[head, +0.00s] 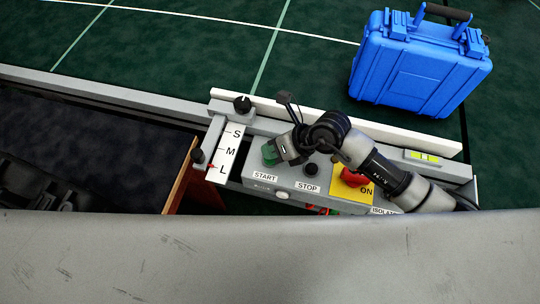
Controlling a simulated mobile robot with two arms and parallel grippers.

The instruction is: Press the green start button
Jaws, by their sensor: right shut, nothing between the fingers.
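The green start button (269,154) sits on the grey control box (262,170), above the START label. My right gripper (276,152) is shut and empty. Its tip is right at the green button and partly covers it. I cannot tell whether it touches or presses the button. My right arm reaches in from the right across the box. My left gripper is not in view.
On the box are a black stop button (311,169) and a red switch on a yellow plate (352,178). An S-M-L scale (230,150) stands to the left, beside the dark conveyor belt (85,145). A blue case (420,70) stands on the green floor behind.

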